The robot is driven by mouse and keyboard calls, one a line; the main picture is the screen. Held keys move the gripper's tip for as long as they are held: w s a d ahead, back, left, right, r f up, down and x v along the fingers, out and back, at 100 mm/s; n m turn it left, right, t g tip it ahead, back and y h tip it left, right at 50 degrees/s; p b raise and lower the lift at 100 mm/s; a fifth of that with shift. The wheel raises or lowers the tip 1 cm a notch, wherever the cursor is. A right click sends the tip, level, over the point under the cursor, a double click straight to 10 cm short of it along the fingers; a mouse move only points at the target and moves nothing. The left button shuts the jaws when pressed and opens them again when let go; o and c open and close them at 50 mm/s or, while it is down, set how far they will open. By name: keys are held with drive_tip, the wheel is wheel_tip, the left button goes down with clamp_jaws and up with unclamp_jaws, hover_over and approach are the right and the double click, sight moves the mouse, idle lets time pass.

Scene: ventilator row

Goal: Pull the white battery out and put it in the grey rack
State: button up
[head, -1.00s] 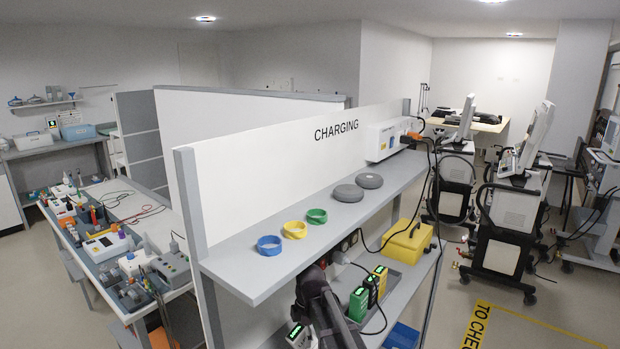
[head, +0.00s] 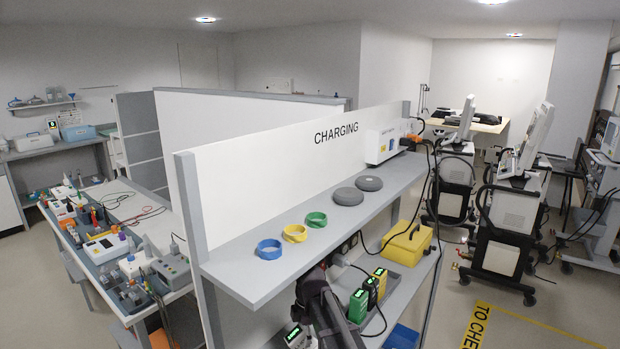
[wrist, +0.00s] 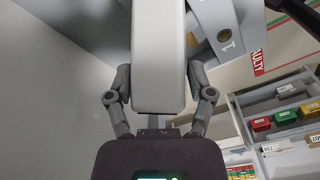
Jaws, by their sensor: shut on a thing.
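My gripper (wrist: 159,78) is shut on a long white block, the white battery (wrist: 158,50), in the wrist view. One finger presses on each side of it, and its far end runs out of the top of the picture. In the head view my arm reaches down at the front of the charging shelf; the gripper and the held battery are not clearly visible there. A pale unit with a green display (head: 296,335) shows at the bottom edge. I cannot tell for certain which part is the grey rack.
A green battery (head: 358,305) and yellow battery (head: 380,281) stand on the lower shelf beside my arm, with black cables. A yellow case (head: 407,243) is behind them. The upper shelf (head: 245,288) overhangs, carrying coloured rings.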

drive_tip(key=shift+r+p, duration=0.45)
drive_tip(key=shift+c, duration=0.5)
idle(0.3)
drive_tip(key=shift+r+p, duration=2.1)
drive_tip(key=shift+w+r, duration=0.15)
drive_tip(key=shift+w, duration=0.05)
drive_tip(key=shift+w+a+r+p, duration=0.15)
drive_tip(key=shift+w+r+p, duration=0.1)
drive_tip(key=shift+w+p, duration=0.25)
drive_tip(key=shift+w, duration=0.15)
drive_tip(key=shift+s+f+b, duration=0.4)
drive_tip(key=shift+f+b, duration=0.25)
drive_tip(key=shift+b, duration=0.2)
drive_tip(key=shift+f+b, duration=0.55)
drive_tip(key=shift+f, duration=0.15)
drive_tip(key=shift+s+f, duration=0.1)
drive_tip(key=shift+s, duration=0.2)
